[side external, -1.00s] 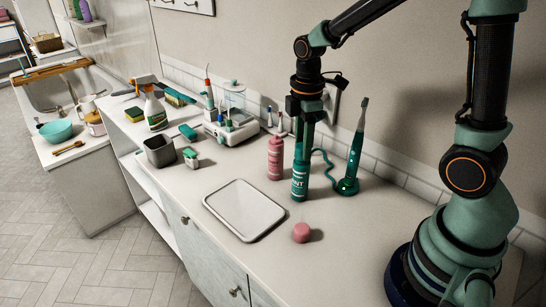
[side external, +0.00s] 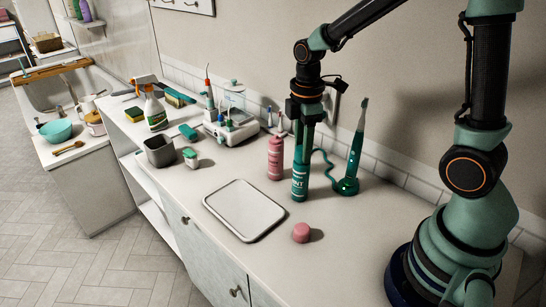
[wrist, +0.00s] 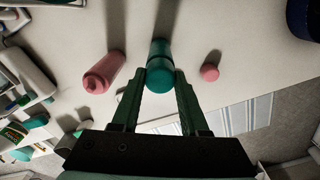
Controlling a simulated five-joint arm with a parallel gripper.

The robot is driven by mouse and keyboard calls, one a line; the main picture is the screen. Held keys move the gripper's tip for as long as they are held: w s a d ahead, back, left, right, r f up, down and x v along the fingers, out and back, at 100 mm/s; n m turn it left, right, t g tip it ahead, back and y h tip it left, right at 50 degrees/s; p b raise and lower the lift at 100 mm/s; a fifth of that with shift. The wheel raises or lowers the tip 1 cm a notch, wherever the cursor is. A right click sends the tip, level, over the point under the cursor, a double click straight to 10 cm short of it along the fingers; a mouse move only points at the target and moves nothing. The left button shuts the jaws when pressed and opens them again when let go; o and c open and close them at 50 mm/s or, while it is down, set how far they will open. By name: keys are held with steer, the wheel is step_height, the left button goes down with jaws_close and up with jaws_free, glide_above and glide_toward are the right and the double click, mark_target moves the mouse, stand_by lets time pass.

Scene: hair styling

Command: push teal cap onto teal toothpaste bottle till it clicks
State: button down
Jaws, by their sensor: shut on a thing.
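The teal toothpaste bottle (side external: 299,186) stands upright on the counter, with white lettering on its side. My gripper (side external: 302,160) points down over its top. In the wrist view, my gripper's fingertips (wrist: 161,84) are shut on the teal cap (wrist: 162,93), one on each side. The teal bottle (wrist: 160,48) shows just beyond the cap, in line with it. The cap is hidden by the fingers in the side view. I cannot tell whether it is fully seated.
A pink bottle (side external: 275,158) stands close left of the teal one. A pink cap (side external: 301,232) lies in front. A green electric toothbrush (side external: 355,150) stands on the right. A white tray (side external: 244,211) lies at front left. The right front of the counter is clear.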

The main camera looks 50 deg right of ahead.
steer(key=shift+f, duration=0.35)
stand_by(0.4)
steer(key=shift+c, duration=1.7)
jaws_free()
step_height(320, 180, up, 11)
steer(key=s+a+r+m+t, duration=0.1)
steer(key=s+m+t, duration=0.4)
steer(key=m, duration=0.7)
steer(key=shift+s+a+r+t, duration=0.3)
steer(key=shift+s+a, duration=0.4)
steer(key=shift+s, duration=0.35)
